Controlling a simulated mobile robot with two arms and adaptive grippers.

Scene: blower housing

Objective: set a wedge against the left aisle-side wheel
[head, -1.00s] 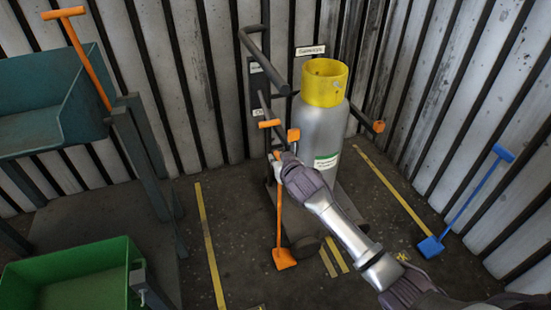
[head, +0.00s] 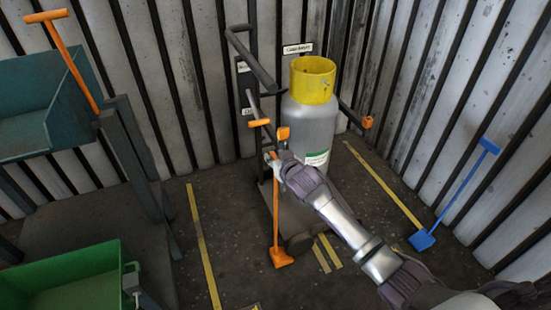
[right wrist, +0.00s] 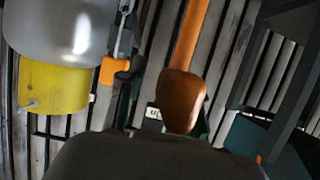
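An orange wedge (head: 281,257) with a long shaft and T-handle (head: 259,122) stands nearly upright in the head view. Its foot is at or just above the floor, in front and left of the dark wheel (head: 300,243) of the cylinder cart; I cannot tell whether they touch. The right wrist view shows the orange handle (right wrist: 183,100) up close; the fingertips are hidden there. The cart's other wheel is hidden. My left gripper is not in view.
A grey cylinder (head: 310,130) with a yellow collar stands on the cart. A blue long-handled wedge (head: 422,240) is by the right wall. Another orange handle (head: 75,65) rises at the teal bin (head: 30,120). A green bin (head: 110,262) is front left. Yellow-striped floor lies between.

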